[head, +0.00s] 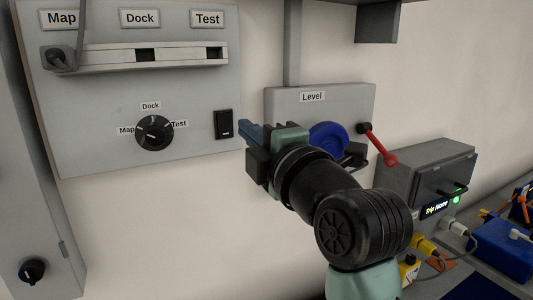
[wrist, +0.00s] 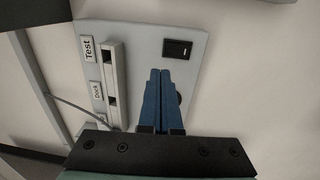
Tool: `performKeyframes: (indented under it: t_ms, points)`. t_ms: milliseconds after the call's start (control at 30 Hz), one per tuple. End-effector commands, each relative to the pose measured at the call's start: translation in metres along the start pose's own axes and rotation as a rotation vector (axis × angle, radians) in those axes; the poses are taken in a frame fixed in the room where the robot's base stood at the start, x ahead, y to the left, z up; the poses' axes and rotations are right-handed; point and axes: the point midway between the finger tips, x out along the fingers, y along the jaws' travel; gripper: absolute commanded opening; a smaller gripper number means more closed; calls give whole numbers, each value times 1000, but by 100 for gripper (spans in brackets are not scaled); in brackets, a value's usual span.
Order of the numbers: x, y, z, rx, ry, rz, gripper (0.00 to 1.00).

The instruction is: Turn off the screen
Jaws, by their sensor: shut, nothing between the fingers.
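A black rocker switch (head: 224,124) is on the grey panel (head: 90,150), right of a round selector dial (head: 154,133). The switch also shows in the wrist view (wrist: 177,48), just beyond my fingertips. My gripper (head: 245,131) has blue fingers, shut and empty. In the head view the fingertips are just right of the switch; contact cannot be told. The fingers also show in the wrist view (wrist: 160,75), partly hiding the dial. A small lit display with text (head: 434,208) is on a grey box at the right. No other screen is clear.
A slotted bar (head: 180,53) with a plug at its left end sits above the dial. Right of the panel is a "Level" box (head: 290,100) with a blue wheel (head: 328,138) and a red lever (head: 377,146). A grey cabinet with a knob (head: 32,271) stands at left.

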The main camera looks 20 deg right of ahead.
Motion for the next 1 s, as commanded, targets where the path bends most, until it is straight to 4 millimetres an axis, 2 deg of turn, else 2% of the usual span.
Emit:
performKeyframes:
  t_ms: [100,300,867,1000]
  points:
    - [-21,2,1,-2,-3,4,0]
    - [-36,7,1,-1,-2,1,0]
    - [-37,8,0,2,-1,2,0]
    - [-36,17,-17,104,4,50,0]
